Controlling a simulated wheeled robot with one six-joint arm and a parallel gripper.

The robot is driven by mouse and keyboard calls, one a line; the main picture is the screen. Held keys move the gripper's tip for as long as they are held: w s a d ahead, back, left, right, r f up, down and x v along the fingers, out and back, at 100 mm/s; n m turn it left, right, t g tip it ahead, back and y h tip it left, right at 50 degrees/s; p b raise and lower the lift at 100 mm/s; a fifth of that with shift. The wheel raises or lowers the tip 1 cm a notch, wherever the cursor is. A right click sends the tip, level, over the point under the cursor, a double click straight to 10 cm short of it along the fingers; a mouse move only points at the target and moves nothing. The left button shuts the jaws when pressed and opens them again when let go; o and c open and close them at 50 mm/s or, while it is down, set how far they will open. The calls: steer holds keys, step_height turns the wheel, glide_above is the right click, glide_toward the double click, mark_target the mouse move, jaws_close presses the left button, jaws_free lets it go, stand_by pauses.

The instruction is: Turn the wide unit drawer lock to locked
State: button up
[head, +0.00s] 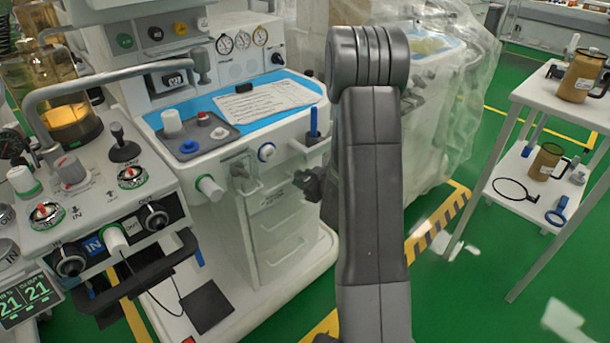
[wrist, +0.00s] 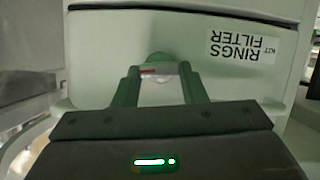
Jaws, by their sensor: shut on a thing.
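The wide unit drawer lock (wrist: 159,62) shows in the wrist view as a small grey rounded piece on the pale drawer front. A short bar with a red mark at its left end lies across it. My gripper (wrist: 158,76) is shut on the lock, with a green finger on each side of it. I cannot tell the lock's set position from this. In the head view, my gripper and the lock are mostly hidden behind my arm. The wide unit's drawers (head: 283,222) show to the left of my arm.
The blue worktop (head: 190,105) holds a paper sheet and knobs. A plastic-covered unit (head: 450,110) stands behind my arm. A white trolley (head: 550,95) is at right.

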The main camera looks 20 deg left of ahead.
steer(key=shift+w+m+g+p, duration=0.15)
steer(key=shift+m+g+p, duration=0.45)
steer(key=shift+m+p, duration=0.15)
steer(key=o, duration=1)
steer(key=p+v, duration=0.2)
steer(key=v, duration=1.2)
steer(key=shift+f, duration=0.2)
